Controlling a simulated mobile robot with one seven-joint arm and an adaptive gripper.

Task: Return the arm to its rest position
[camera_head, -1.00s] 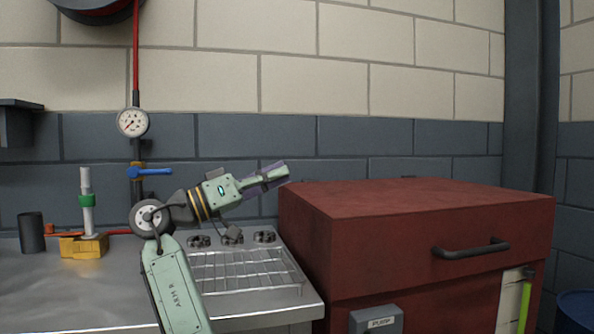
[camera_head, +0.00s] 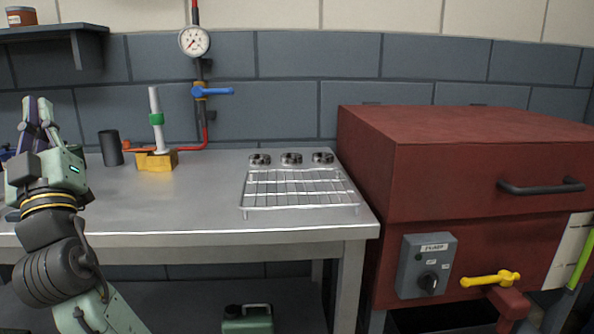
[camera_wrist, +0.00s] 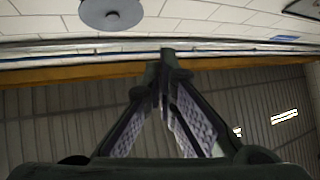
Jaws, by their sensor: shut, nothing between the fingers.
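My gripper (camera_head: 36,104) is at the left of the head view, pointing up, with the arm folded below it. Its fingers meet at the tips with nothing between them. In the wrist view the fingertips (camera_wrist: 164,62) also come together and are empty. Behind them the wrist view shows only the upper wall and the ceiling. The lower part of my arm runs out of the bottom of the head view.
A steel bench (camera_head: 210,215) carries a wire rack (camera_head: 298,190), several dark round parts, a yellow block (camera_head: 156,160) with a white rod, and a dark cup (camera_head: 110,147). A red casing (camera_head: 450,165) stands right. The bench's middle is clear.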

